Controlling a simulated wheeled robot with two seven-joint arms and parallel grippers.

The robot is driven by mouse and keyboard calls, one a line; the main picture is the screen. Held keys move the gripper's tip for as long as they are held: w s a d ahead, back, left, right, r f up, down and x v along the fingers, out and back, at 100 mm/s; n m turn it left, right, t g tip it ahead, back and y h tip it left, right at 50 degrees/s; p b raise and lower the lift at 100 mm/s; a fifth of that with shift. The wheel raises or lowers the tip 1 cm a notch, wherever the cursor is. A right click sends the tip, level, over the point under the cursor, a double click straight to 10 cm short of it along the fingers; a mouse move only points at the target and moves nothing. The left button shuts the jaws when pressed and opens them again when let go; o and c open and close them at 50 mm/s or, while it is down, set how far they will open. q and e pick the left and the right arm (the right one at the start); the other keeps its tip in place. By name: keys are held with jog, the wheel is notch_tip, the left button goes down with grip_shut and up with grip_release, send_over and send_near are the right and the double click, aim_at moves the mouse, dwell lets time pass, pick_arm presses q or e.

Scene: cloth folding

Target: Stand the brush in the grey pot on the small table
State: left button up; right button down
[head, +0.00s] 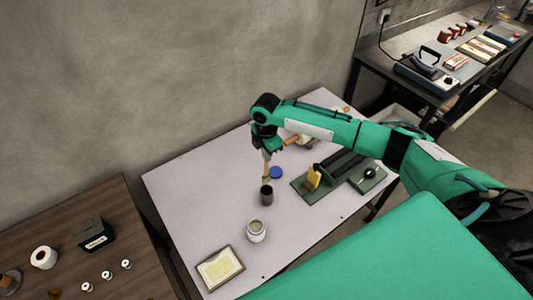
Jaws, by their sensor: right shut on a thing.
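My right gripper (267,149) points down over the small light-topped table (190,195) and is shut on the brush (266,170). The brush is thin and pale, with a yellowish lower part, and hangs nearly upright below the fingers. The dark grey pot (267,196) stands upright right under it. The brush's lower end shows at the pot's rim; I cannot tell whether it is just above, behind or inside the mouth. My left gripper is not in view.
A blue disc (277,172) lies close behind the pot. A white jar (256,231) stands in front, and a framed yellowish tray (220,268) lies near the front corner. A dark green device (335,173) with a yellow part is at right. A brown table (60,240) stands left.

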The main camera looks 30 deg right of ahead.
aim_at(267, 174)
jog(key=shift+f+b, duration=1.5)
jog(key=shift+f, duration=0.25)
jog(key=shift+f+b, duration=1.05)
jog(key=shift+f, duration=2)
jog(key=c, duration=1.5)
grip_release()
notch_tip(267, 174, up, 13)
jog(key=b, duration=0.3)
jog(key=shift+f+b, duration=0.15)
jog(key=shift+b, duration=0.25)
jog(key=shift+r, duration=0.55)
